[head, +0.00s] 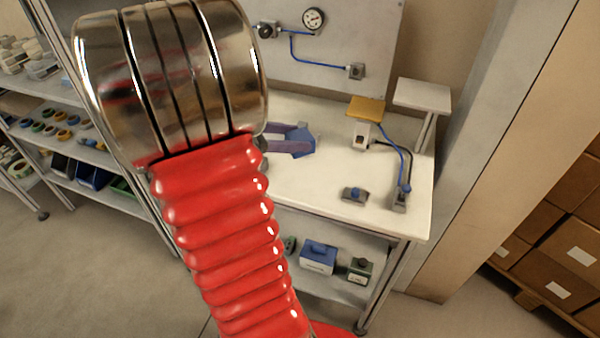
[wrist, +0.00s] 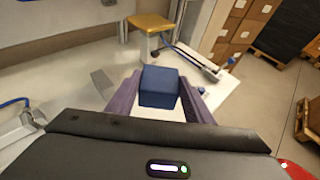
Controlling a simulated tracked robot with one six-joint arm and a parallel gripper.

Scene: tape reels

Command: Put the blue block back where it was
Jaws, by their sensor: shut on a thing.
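The blue block (wrist: 159,88) is held between the two purple fingers of my gripper (wrist: 158,100) in the wrist view. In the head view the blue block (head: 302,141) shows at the fingertips of my gripper (head: 298,141), over the white bench top. My red and metal arm hides the left part of the bench. I cannot tell whether the block touches the bench top or hangs above it.
The bench front middle is clear. Boxes (head: 318,257) stand on the lower shelf.

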